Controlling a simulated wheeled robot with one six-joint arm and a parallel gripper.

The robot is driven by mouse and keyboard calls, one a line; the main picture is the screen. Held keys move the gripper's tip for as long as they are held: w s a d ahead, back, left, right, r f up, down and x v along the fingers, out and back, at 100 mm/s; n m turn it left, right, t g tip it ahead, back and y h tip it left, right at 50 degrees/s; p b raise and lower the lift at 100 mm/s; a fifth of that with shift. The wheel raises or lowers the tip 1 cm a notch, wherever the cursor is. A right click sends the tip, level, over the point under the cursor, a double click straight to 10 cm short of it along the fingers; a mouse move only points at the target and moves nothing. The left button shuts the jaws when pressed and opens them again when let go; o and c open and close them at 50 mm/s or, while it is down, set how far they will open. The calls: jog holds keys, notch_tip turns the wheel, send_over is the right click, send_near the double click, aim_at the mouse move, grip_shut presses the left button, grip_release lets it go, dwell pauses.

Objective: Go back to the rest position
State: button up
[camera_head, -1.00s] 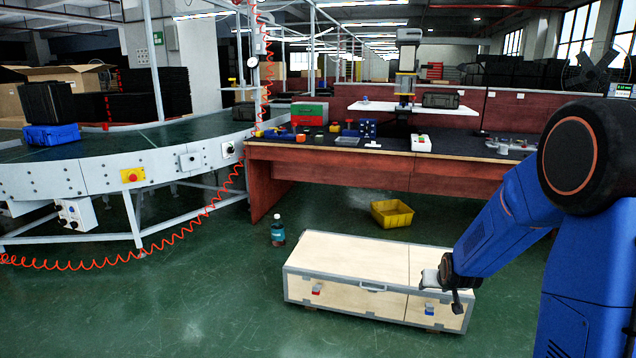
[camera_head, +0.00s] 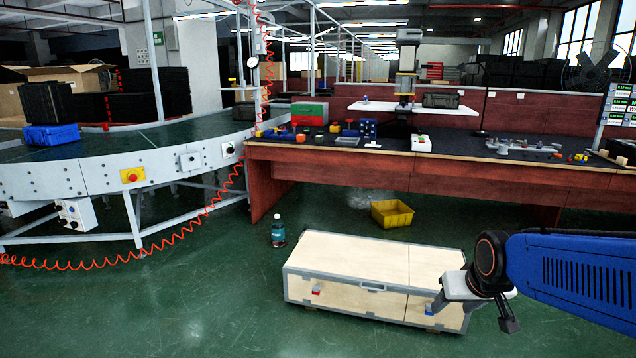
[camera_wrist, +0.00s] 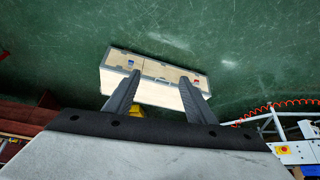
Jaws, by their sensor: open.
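My gripper shows in the wrist view (camera_wrist: 158,98), its two dark fingers apart with nothing between them. Past the fingers, a wooden case (camera_wrist: 150,68) with grey metal edges lies on the green floor. In the head view, my blue arm reaches in from the right, and my gripper (camera_head: 508,318) hangs near the right end of the wooden case (camera_head: 345,260). The fingertips are small and partly hidden there. A red latch and a blue latch show on the case's front.
A long workbench (camera_head: 400,170) with tools stands behind the case. A yellow bin (camera_head: 391,213) and a bottle (camera_head: 278,232) stand on the floor near the case. The curved conveyor (camera_head: 110,172) is at the left, with a red coiled hose. The front left floor is clear.

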jog(key=s+a+r+g, duration=0.1)
jog(key=s+r, duration=0.1)
jog(key=s, duration=1.5)
jog(key=shift+s+a+n, duration=0.3)
jog(key=shift+a, duration=0.05)
